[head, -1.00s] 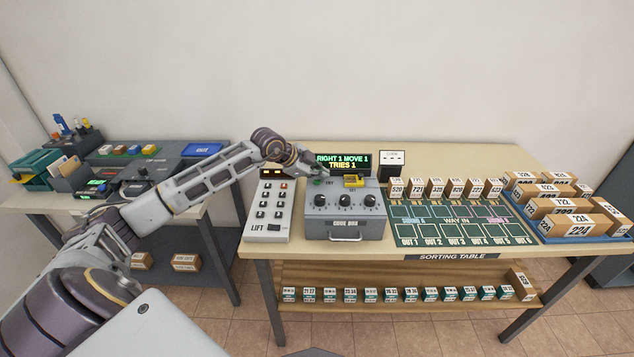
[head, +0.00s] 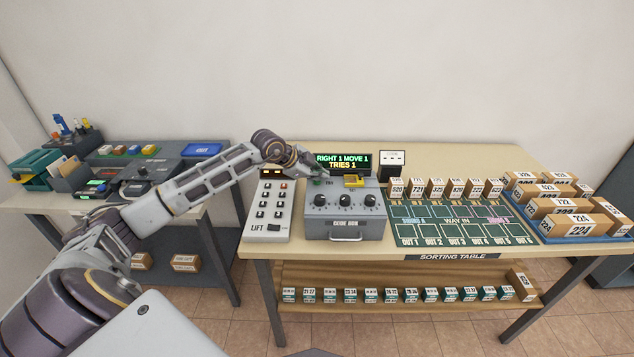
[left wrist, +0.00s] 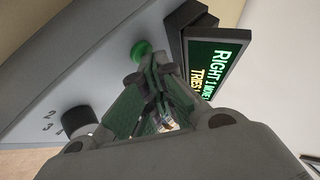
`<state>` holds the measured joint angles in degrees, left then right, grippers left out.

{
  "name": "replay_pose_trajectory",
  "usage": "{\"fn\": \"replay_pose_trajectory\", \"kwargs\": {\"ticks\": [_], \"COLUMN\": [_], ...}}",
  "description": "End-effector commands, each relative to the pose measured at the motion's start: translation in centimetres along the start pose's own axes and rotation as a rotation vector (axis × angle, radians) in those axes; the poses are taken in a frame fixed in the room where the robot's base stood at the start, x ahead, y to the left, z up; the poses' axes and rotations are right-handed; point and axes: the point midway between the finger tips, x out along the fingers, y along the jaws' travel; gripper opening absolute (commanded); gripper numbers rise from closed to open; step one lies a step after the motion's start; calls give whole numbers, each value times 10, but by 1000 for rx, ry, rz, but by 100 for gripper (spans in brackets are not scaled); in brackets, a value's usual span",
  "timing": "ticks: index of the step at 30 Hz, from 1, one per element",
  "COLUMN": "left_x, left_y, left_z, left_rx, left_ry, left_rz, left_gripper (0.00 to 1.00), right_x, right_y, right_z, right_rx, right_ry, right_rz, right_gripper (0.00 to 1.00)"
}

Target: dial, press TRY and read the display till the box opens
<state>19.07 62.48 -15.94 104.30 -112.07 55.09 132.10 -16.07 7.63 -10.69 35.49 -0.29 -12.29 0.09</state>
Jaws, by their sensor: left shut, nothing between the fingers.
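The grey code box (head: 345,229) stands on the sorting table with three dark dials (head: 345,200) and a small drawer-like handle on its front. Its display (head: 343,161) reads RIGHT 1 MOVE 1, TRIES 1; part of it also shows in the left wrist view (left wrist: 213,65). The green button (left wrist: 141,50) is beside my left gripper (left wrist: 152,62) in the left wrist view, apart from the fingertips as far as I can tell. My left gripper (head: 316,172) is shut and empty above the box's left top. My right gripper is not in view.
The LIFT keypad (head: 268,210) stands left of the box, close under my left arm. A green sorting board (head: 450,238) with numbered parcels lies to the right. A blue tray (head: 575,237) holds larger parcels.

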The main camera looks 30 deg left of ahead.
Motion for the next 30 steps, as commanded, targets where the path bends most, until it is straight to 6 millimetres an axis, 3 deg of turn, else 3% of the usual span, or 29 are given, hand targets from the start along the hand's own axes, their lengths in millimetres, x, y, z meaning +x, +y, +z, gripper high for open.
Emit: {"fn": "replay_pose_trajectory", "kwargs": {"ticks": [30], "left_x": [-4], "left_y": [-3], "left_z": [-3], "left_rx": [0], "left_ry": [-1], "left_rz": [1], "left_gripper": [0], "right_x": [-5], "right_y": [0], "right_z": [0], "right_rx": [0], "right_ry": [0], "right_rz": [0], "right_gripper": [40]}}
